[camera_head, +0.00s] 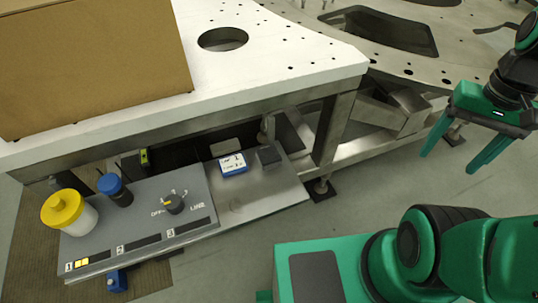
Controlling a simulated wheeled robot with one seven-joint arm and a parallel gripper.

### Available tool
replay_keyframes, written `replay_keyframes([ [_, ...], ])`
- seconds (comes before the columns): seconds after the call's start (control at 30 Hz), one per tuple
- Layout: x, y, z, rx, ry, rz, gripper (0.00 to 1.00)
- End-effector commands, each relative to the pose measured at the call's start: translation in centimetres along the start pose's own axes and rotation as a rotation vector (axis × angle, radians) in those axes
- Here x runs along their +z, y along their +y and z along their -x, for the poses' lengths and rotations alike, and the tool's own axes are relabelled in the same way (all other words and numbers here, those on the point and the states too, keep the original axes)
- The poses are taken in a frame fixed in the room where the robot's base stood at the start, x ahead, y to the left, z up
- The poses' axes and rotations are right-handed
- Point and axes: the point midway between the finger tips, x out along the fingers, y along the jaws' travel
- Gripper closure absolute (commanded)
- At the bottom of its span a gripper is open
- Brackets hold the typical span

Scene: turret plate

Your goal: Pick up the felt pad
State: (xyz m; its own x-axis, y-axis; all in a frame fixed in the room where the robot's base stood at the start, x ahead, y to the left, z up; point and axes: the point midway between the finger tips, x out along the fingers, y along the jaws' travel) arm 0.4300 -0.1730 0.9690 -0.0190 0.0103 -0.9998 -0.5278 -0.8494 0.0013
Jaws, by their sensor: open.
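A small dark grey square (270,155), which looks like the felt pad, lies flat on the right part of the low metal shelf. It sits just right of a blue-and-white labelled box (232,164), with a narrow gap between them. My gripper (447,163) is at the right, above the floor and well to the right of the pad. Its two green fingers are spread apart and point down and left, with nothing between them.
A grey panel (145,222) on the shelf carries a knob (174,204), a yellow-lidded jar (68,212) and a blue-capped bottle (115,189). The white tabletop (270,50) overhangs behind, bearing a cardboard box (90,60). A metal table leg (333,128) stands right of the pad.

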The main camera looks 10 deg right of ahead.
Motion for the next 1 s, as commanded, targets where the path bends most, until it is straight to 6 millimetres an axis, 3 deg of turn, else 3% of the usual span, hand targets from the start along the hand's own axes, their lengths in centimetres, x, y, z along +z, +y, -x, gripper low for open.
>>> replay_keyframes([
  [0.23,0.7,0.2,0.5,-0.006,0.012,0.033,0.27],
  [0.37,-1.0,-1.9,0.6,0.003,0.011,0.206,0.27],
  [0.57,-4.8,-9.3,0.0,0.021,0.013,0.709,0.27],
  [0.7,-6.1,-15.9,-1.1,0.03,0.013,1.079,0.27],
  [0.87,-5.7,-24.0,-2.9,0.036,0.012,1.502,0.27],
  [1.0,-3.7,-31.1,-5.1,0.036,0.009,1.868,0.27],
])
